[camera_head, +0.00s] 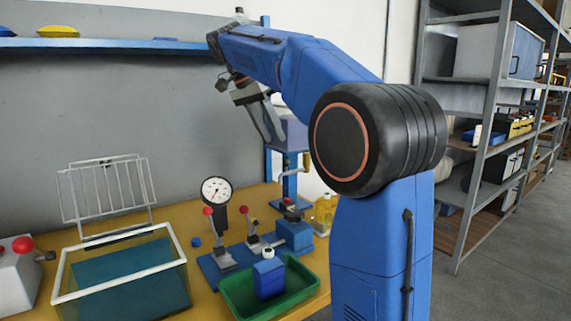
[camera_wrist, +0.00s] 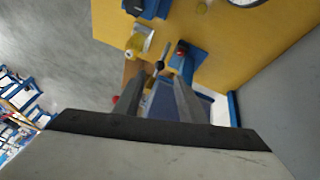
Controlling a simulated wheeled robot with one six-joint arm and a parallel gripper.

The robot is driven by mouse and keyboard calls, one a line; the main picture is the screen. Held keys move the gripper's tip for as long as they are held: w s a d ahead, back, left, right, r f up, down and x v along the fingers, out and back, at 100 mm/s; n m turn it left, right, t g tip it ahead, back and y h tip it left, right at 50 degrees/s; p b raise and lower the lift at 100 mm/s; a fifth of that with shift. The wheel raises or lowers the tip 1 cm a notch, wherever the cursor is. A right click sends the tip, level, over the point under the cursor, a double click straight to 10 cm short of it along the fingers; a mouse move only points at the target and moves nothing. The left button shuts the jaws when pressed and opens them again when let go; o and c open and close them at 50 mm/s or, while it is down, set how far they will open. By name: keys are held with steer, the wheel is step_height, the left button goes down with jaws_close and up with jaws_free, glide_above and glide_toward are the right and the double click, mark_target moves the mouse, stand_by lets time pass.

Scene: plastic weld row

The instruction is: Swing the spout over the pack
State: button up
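My gripper (camera_head: 268,122) is raised above the back of the yellow bench, in front of a blue machine on a blue post (camera_head: 290,185). In the wrist view my gripper (camera_wrist: 160,88) has its two fingers apart. A blue-grey body shows between and below them, and I cannot tell whether they touch it. A lever with a dark ball end (camera_wrist: 160,65) shows just past the fingertips. No part is clearly recognisable as the spout. A blue block with a white cap (camera_head: 268,278), possibly the pack, stands upright in a green tray (camera_head: 236,303) at the bench front.
A dial gauge (camera_head: 216,191) and red-knobbed levers (camera_head: 220,240) stand on the bench. A clear bin with a white rim (camera_head: 120,240) and an upright wire rack (camera_head: 105,190) are at left. Yellow bottles (camera_head: 325,210) stand behind my arm. Metal shelving (camera_head: 490,120) is at right.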

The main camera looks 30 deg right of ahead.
mark_target(286, 165)
steer(key=x, duration=1)
steer(key=shift+s+d+f, duration=0.1)
steer(key=shift+d+f, duration=0.1)
steer(key=shift+f, duration=0.1)
steer(key=shift+c, duration=0.6)
jaws_close()
